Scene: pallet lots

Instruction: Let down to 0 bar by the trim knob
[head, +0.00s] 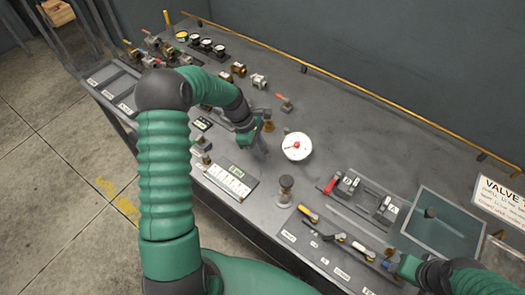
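A round white dial (297,147) with a red centre lies on the grey bench (335,120); its reading is too small to make out. My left gripper (262,148) is over the bench just left of the dial, pointing down. A small brown-brass knob-like part (269,125) shows right beside its fingers; I cannot tell whether they touch it or whether it is the trim knob. The finger gap is not clear. My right gripper (388,264) is at the lower right, near the bench's front part, mostly hidden by its own arm.
A dark-topped post (286,185) stands in front of the dial. Several valves and small gauges (207,44) line the back left. A tray with a red-handled part (332,184), a glassy panel (443,225) and a valve sign (502,200) are at right. A yellow rail (345,85) runs along the back.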

